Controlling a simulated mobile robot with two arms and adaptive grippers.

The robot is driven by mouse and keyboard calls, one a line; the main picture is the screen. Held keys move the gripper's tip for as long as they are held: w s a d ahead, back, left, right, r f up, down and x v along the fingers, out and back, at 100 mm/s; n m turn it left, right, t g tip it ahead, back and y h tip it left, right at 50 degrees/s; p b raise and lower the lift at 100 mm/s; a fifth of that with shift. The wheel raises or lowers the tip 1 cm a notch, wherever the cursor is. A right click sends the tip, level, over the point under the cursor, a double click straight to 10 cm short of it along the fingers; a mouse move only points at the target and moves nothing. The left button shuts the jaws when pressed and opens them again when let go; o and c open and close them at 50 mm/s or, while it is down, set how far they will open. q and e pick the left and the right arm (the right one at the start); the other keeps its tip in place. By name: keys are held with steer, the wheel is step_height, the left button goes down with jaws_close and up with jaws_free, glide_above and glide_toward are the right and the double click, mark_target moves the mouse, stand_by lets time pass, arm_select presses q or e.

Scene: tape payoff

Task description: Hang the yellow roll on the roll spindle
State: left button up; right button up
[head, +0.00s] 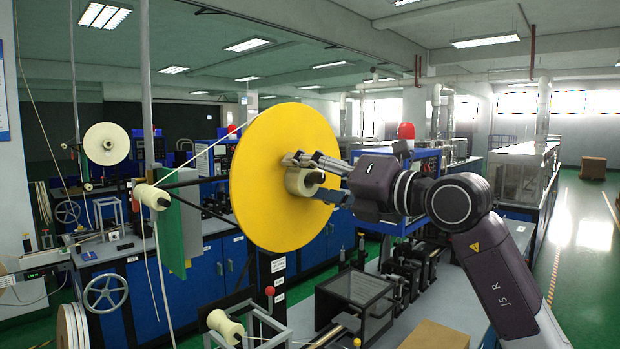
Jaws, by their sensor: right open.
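The yellow roll (265,205) is a large flat disc standing upright in the middle of the view, with a cream-coloured hub (303,183) on its right face. It appears to hang at the end of a dark horizontal arm that comes from the left; the spindle itself is hidden behind the disc. My right gripper (322,180) is open at the hub, with one finger above it and the blue-tipped finger below. I cannot tell whether the fingers touch the hub. My left gripper is not in view.
A cream guide roller (150,196) with tape strands stands left of the disc. A dark-framed box (355,302) and a cardboard box (434,336) lie below my right arm. Blue machines stand behind.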

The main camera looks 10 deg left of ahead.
steer(key=shift+s+d+f, duration=0.1)
steer(key=shift+s+d, duration=0.05)
steer(key=shift+d, duration=0.2)
steer(key=v, duration=1.1)
steer(key=shift+s, duration=0.15)
